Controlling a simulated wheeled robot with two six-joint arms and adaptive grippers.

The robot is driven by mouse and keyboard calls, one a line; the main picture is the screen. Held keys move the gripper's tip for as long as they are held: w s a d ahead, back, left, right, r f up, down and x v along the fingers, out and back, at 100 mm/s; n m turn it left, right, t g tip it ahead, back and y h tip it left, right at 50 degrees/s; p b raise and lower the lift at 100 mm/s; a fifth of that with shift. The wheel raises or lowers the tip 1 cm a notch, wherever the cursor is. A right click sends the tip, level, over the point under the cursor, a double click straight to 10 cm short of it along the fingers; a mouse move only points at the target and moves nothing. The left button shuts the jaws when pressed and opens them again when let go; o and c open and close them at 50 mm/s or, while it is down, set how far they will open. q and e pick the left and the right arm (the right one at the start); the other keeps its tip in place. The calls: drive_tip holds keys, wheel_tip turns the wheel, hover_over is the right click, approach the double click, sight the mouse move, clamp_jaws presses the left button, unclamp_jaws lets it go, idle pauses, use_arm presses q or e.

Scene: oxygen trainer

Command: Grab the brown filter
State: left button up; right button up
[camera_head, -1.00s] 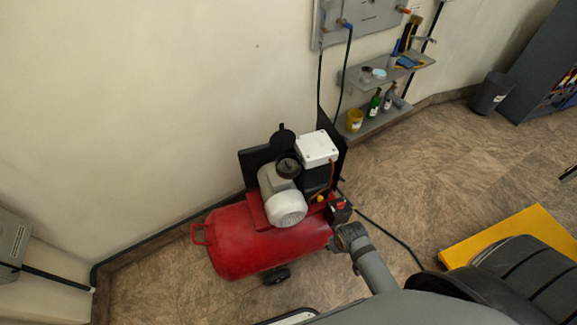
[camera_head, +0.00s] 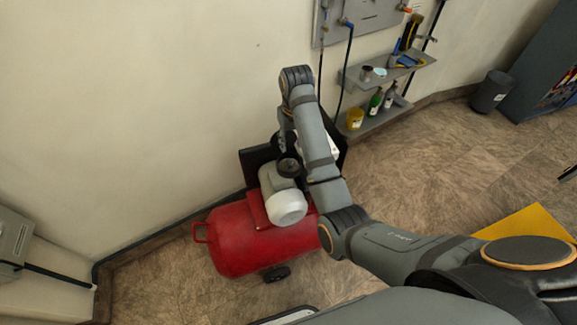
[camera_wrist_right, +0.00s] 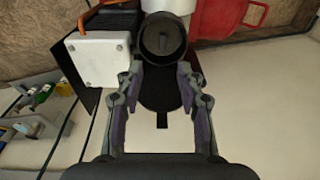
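A round dark filter housing (camera_head: 289,166) sits on top of the red compressor (camera_head: 240,243), beside the pale motor (camera_head: 287,206). In the right wrist view the housing (camera_wrist_right: 163,38) is open at the top, with a dark brownish round piece and a raised bar inside; I take this for the filter, but its colour is hard to tell. The black hinged lid (camera_wrist_right: 160,92) stands open. My right gripper (camera_wrist_right: 160,76) is open and empty, its fingers reaching toward the housing on either side of the lid. In the head view my right arm partly hides it. My left gripper is out of view.
A white box (camera_wrist_right: 100,57) stands close beside the housing. A grey wall shelf (camera_head: 408,70) with bottles and a yellow cup (camera_head: 355,119) is to the right. The wall is close behind the compressor. Open floor lies to the right.

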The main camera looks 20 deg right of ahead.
drive_tip(key=b, duration=0.6)
hover_over(289, 162)
wheel_tip(289, 162, down, 5)
drive_tip(key=shift+s+r, duration=0.1)
drive_tip(key=shift+s, duration=0.05)
drive_tip(key=shift+f, duration=2.5)
clamp_jaws()
